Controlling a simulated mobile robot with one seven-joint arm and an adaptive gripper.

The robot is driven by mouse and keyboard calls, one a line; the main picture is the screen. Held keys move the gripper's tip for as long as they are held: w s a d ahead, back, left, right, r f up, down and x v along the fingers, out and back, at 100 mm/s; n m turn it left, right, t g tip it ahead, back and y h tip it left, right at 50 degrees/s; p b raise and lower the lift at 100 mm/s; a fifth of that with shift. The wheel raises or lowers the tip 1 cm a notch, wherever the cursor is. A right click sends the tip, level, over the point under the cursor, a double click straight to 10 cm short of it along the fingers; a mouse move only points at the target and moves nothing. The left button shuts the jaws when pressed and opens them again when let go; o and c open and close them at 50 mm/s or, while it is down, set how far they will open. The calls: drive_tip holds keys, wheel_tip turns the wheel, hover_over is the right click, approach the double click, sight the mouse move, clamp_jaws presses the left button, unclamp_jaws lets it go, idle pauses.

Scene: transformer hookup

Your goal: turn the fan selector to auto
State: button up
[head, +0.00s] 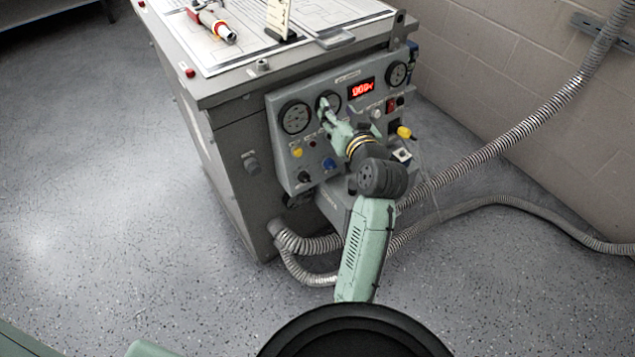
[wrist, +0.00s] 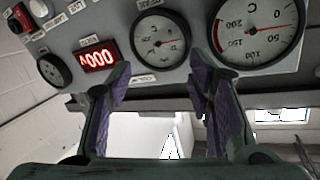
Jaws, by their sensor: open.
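The grey control panel (head: 345,117) on the cabinet front carries dials, knobs and switches. I cannot read which control is the fan selector. A black knob (head: 304,177) sits low on the left part of the panel, with a blue knob (head: 329,163) to its right. My gripper (head: 325,108) is in front of the middle round gauge, above these knobs. In the wrist view, which shows the panel upside down, my gripper (wrist: 158,76) has its two fingers apart and nothing between them. The middle gauge (wrist: 161,38) shows beyond the fingertips.
A large temperature dial (wrist: 258,30) and a red digital display (wrist: 98,58) flank the middle gauge. A yellow plug (head: 405,133) sticks out at the panel's right. Ribbed hoses (head: 500,135) run from the right wall and the cabinet's base. The floor (head: 120,190) left of the cabinet is clear.

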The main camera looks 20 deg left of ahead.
drive_tip(key=s+d+f+g+y, duration=0.15)
drive_tip(key=s+f+g, duration=0.35)
drive_tip(key=f, duration=0.7)
drive_tip(key=m+y, duration=0.1)
drive_tip(key=y, duration=0.1)
approach(307, 181)
drive_tip(key=shift+g, duration=0.3)
drive_tip(key=p+x, duration=0.3)
drive_tip(key=x, duration=0.6)
drive_tip(key=shift+w+d, duration=0.15)
drive_tip(key=shift+c, duration=0.3)
clamp_jaws()
